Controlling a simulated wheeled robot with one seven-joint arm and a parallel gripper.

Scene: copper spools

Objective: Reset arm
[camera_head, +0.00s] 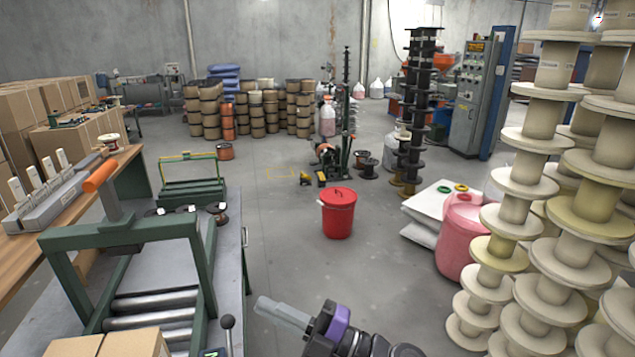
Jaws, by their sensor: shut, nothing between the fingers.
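My gripper (268,305) is low in the picture, just left of the middle, at the end of my dark arm with its purple band. Its grey fingers are together and hold nothing. It is over the grey floor, just right of the workbench (232,262) and apart from it. The rest of my arm is cut off by the bottom edge.
A green frame with rollers (150,306) stands on the workbench at left. A red lidded bucket (338,215) stands on the floor ahead. Tall stacks of cream spools (515,212) crowd the right, beside a pink container (461,244). The middle floor (290,240) is free.

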